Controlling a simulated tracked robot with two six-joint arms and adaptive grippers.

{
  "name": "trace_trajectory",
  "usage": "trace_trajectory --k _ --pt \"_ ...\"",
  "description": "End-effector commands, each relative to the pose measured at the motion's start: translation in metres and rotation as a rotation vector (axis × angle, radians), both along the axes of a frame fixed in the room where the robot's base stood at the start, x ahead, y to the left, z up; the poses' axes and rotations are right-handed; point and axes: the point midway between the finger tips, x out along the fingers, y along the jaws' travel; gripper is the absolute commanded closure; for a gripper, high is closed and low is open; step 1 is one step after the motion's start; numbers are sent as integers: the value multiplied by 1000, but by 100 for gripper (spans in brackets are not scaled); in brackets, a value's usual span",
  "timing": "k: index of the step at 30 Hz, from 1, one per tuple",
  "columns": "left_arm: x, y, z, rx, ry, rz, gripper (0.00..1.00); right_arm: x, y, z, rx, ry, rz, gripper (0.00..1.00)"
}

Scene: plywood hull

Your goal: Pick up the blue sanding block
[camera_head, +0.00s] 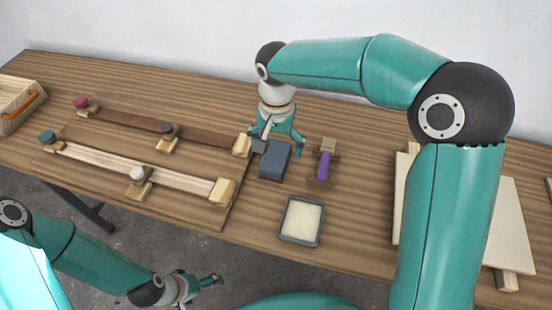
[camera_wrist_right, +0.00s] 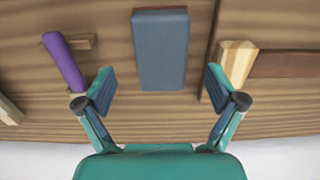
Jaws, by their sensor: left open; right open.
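The blue sanding block (camera_head: 274,160) is a dark blue-grey box lying on the wooden bench. In the right wrist view the sanding block (camera_wrist_right: 160,50) lies ahead, between the lines of my open fingers. My right gripper (camera_head: 279,146) is over the far end of the block, pointing down, with its fingers spread to either side. In the right wrist view my right gripper (camera_wrist_right: 159,91) is open and empty, and the fingers do not touch the block. My left gripper (camera_head: 208,294) is open and empty, low in front of the bench, away from the block.
A purple-handled tool (camera_head: 323,166) stands close right of the block. A shallow tray (camera_head: 301,221) with a pale filling lies in front. Two clamped wooden strips (camera_head: 172,132) lie left on a board. Pale panels (camera_head: 512,222) lie at right. A tool tote (camera_head: 16,105) stands far left.

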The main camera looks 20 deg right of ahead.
Motion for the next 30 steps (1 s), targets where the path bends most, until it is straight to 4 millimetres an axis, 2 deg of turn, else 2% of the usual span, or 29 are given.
trace_trajectory --k 9,19,30 --pt "0 0 5 0 0 0 0 2 1 -42 -1 4 0 6" --pt "0 0 5 0 0 0 0 2 2 -48 1 1 0 8" --pt "0 0 5 0 0 0 0 2 2 -48 1 1 0 70"
